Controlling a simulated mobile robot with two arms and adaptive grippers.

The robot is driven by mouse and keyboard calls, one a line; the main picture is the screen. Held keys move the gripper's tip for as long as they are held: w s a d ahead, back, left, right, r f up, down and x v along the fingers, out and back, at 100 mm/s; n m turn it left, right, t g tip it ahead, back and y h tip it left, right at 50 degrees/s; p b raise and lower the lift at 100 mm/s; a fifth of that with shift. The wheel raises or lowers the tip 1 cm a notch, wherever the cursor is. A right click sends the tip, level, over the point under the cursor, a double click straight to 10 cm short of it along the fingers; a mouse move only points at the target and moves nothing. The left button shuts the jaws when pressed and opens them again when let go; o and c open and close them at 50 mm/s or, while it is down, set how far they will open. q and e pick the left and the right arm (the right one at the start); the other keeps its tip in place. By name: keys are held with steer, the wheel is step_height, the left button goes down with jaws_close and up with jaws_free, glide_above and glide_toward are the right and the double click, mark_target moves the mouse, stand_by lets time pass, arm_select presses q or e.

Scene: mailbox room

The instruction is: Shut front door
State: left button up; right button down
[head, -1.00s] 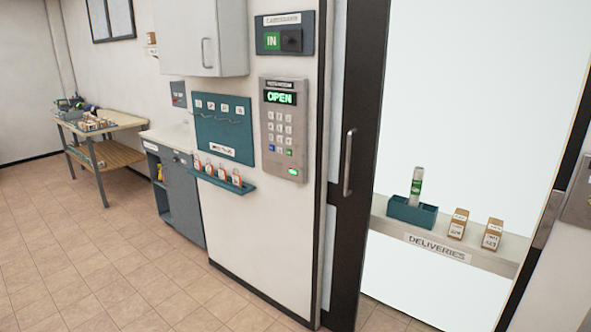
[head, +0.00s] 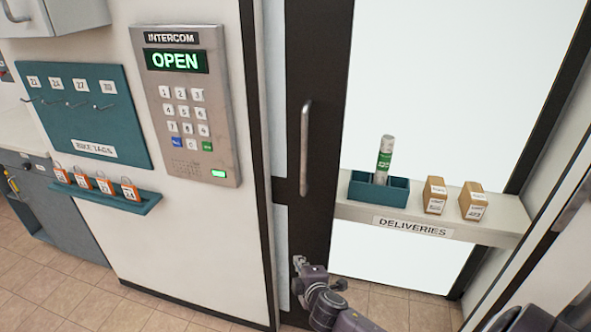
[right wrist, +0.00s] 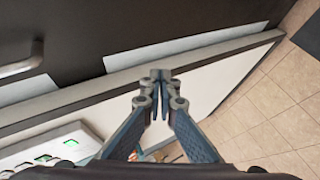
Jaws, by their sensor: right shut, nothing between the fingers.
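The front door (head: 325,70) has a dark frame and stands beside the intercom wall, with a bright doorway to its right. Its vertical grey handle (head: 305,150) is on the dark stile. My right gripper (head: 298,262) is shut and empty, below the handle and in front of the door's lower part in the head view. In the right wrist view my gripper's fingertips (right wrist: 160,75) meet; the handle (right wrist: 22,62) is to their left on the dark door (right wrist: 110,25). I cannot tell whether the gripper touches the door. My left gripper is not in view.
The intercom (head: 188,105) reads OPEN on the wall to the left. A deliveries shelf (head: 500,222) crosses the doorway, with a teal holder (head: 362,192) and two small boxes. Tiled floor is clear at lower left.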

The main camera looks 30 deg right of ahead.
steer(key=w+r+n+t+h, duration=0.25)
steer(key=r+t, duration=0.25)
steer(key=r, duration=2.1)
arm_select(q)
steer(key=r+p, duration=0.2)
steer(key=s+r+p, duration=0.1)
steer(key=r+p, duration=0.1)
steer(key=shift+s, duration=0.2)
arm_select(e)
steer(key=w+d, duration=0.6)
steer(key=w, duration=0.1)
steer(key=shift+w+f+y, duration=0.25)
steer(key=shift+f+y, duration=0.05)
steer(key=shift+y, duration=0.15)
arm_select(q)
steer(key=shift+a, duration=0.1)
arm_select(e)
steer(key=shift+a, duration=0.1)
steer(key=shift+s, duration=0.1)
